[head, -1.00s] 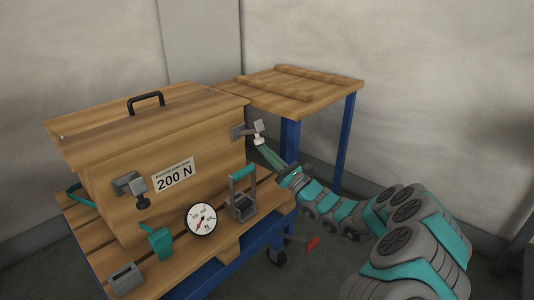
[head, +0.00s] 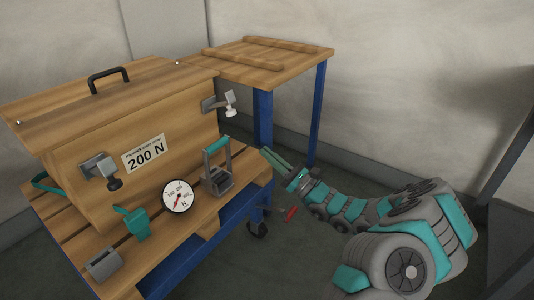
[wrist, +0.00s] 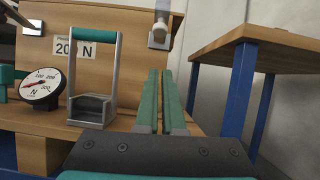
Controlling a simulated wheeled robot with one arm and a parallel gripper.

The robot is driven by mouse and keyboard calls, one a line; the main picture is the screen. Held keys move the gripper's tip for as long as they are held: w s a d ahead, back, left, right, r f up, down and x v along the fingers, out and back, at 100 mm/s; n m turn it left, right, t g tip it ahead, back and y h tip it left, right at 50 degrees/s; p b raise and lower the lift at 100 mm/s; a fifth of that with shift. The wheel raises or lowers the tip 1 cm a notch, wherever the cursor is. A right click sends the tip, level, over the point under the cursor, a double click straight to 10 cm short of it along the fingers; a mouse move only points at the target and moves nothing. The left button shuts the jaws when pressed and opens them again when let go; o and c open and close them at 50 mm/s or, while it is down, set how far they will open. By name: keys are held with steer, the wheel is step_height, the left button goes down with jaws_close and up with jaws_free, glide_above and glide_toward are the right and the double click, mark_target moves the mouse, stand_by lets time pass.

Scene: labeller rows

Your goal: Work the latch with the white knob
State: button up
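The latch with the white knob (head: 230,112) sits on the right end of the wooden box's front (head: 200,125). Its grey bracket runs to the right and the knob hangs below a pale plate.
A second latch with a dark knob (head: 114,183) is at the box's left. A dial gauge (head: 178,197), a grey stand with a teal-topped handle (head: 219,178) and a teal clamp (head: 137,224) stand in front. A blue-legged table (head: 292,64) stands behind right.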

mark_target(222, 105)
steer(key=shift+o, duration=0.7)
steer(key=shift+w+a+r, duration=0.1)
steer(key=shift+a+r, duration=0.05)
steer(key=shift+a, duration=0.05)
steer(key=o, duration=0.6)
steer(key=w+a+r+g+h+b, duration=0.1)
steer(key=w+a+r+g+h, duration=0.1)
steer(key=a+r, duration=0.2)
steer(key=shift+w+a+r+g, duration=0.35)
steer(key=shift+a+g, duration=0.05)
steer(key=shift+a, duration=0.2)
steer(key=shift+o, duration=1)
steer(key=r+h, duration=0.1)
steer(key=w+a+r+h, duration=0.1)
steer(key=r, duration=0.1)
steer(key=r+b, duration=0.1)
steer(key=r, duration=0.1)
steer(key=shift+w+a+r+m+h, duration=0.15)
steer(key=shift+a+m+h, duration=0.15)
steer(key=shift+m+h, duration=0.1)
steer(key=x, duration=0.7)
steer(key=shift+w+a, duration=0.25)
steer(key=shift+w, duration=0.1)
jaws_close()
